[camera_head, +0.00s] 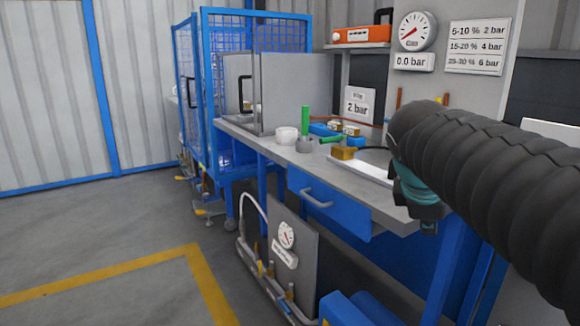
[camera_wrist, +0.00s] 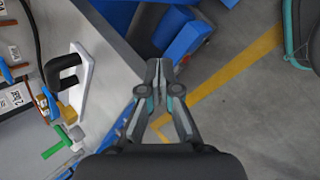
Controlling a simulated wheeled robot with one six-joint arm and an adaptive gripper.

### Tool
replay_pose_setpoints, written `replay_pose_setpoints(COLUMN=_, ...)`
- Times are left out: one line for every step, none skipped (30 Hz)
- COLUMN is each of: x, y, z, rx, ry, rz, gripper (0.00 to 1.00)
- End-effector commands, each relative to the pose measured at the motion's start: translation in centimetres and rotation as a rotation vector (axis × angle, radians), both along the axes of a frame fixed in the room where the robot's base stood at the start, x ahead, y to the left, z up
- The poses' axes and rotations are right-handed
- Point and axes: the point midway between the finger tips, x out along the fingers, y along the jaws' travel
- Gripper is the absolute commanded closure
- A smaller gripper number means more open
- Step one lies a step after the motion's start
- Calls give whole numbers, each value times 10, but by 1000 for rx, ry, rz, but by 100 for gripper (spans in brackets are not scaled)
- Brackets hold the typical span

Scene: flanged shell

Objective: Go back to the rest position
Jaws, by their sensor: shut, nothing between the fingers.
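My gripper (camera_wrist: 158,82) shows in the wrist view with its two fingers closed together and nothing between them. It hangs over the edge of the grey bench, with the floor below. In the head view my arm, in a black ribbed sleeve, reaches in from the right, and its end is near the bench's right front corner. The gripper's fingers are hidden or too unclear to make out there.
The workbench (camera_head: 268,147) carries a white ring (camera_head: 286,135), a green-handled part (camera_head: 305,122) and brass pieces (camera_head: 344,153). Its blue drawer (camera_head: 330,205) is shut. A gauge panel (camera_head: 293,245) stands below. A blue cage (camera_head: 258,30) stands behind. Floor at left is clear.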

Motion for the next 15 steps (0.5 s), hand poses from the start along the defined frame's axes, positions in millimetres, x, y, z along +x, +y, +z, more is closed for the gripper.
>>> replay_pose_setpoints(x=-18, y=8, z=-14, rx=81, ry=-38, rz=-68, gripper=100)
replay_pose_setpoints(x=-27, y=12, z=-23, rx=135, ry=-60, rz=-116, gripper=100)
replay_pose_setpoints(x=-39, y=19, z=-35, rx=207, ry=-90, rz=-182, gripper=100)
replay_pose_setpoints(x=-48, y=24, z=-45, rx=261, ry=-110, rz=-233, gripper=100)
replay_pose_setpoints(x=-57, y=29, z=-54, rx=315, ry=-130, rz=-285, gripper=100)
replay_pose_setpoints(x=-70, y=36, z=-67, rx=386, ry=-152, rz=-355, gripper=100)
replay_pose_setpoints(x=-78, y=40, z=-76, rx=439, ry=-169, rz=-409, gripper=100)
replay_pose_setpoints(x=-87, y=45, z=-85, rx=489, ry=-182, rz=-464, gripper=100)
replay_pose_setpoints(x=-97, y=51, z=-97, rx=556, ry=-200, rz=-535, gripper=100)
replay_pose_setpoints(x=-105, y=55, z=-106, rx=601, ry=-210, rz=-587, gripper=100)
replay_pose_setpoints(x=-112, y=59, z=-114, rx=646, ry=-220, rz=-637, gripper=100)
replay_pose_setpoints(x=-120, y=64, z=-124, rx=698, ry=-231, rz=-698, gripper=100)
replay_pose_setpoints(x=-126, y=67, z=-131, rx=732, ry=-237, rz=-741, gripper=100)
replay_pose_setpoints(x=-131, y=70, z=-137, rx=765, ry=-244, rz=-780, gripper=100)
replay_pose_setpoints(x=-136, y=73, z=-143, rx=801, ry=-249, rz=-825, gripper=100)
